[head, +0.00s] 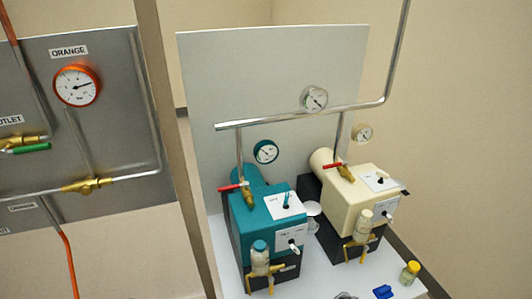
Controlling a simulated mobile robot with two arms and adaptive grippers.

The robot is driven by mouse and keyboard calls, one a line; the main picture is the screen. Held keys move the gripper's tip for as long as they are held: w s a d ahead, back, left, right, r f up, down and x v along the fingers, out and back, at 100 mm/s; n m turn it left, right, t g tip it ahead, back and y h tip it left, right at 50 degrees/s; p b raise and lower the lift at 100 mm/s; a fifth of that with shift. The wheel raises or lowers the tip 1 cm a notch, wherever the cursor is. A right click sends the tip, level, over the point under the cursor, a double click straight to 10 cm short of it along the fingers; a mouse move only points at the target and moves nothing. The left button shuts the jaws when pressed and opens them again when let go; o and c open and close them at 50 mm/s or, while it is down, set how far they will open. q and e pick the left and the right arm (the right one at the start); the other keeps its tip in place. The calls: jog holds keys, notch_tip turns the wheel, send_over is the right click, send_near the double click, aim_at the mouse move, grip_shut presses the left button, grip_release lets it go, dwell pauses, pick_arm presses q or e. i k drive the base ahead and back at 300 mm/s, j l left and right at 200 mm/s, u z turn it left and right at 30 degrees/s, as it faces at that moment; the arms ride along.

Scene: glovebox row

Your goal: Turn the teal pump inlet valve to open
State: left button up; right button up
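The teal pump (265,225) stands on a white bench top, to the left of a cream pump. Its inlet valve is a brass body (248,197) at the foot of a vertical metal pipe (239,155). The valve's red lever (233,187) sticks out to the left, roughly crosswise to the pipe. A teal-rimmed gauge (266,151) is behind the pump. Neither of my grippers is in view, and nothing touches the valve.
The cream pump (356,192) has a similar red-lever valve (333,164). A horizontal pipe (290,117) joins both risers above. A yellow-capped bottle (410,271) and a blue item (382,292) lie front right. A grey panel with the orange gauge (77,85) is at left.

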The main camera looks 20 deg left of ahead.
aim_at(245, 184)
jog(key=i+l+u, duration=0.1)
jog(key=u, duration=0.3)
jog(key=i+l+u, duration=0.2)
jog(key=u, duration=0.15)
jog(key=i+l+u, duration=0.25)
jog(key=u, duration=0.15)
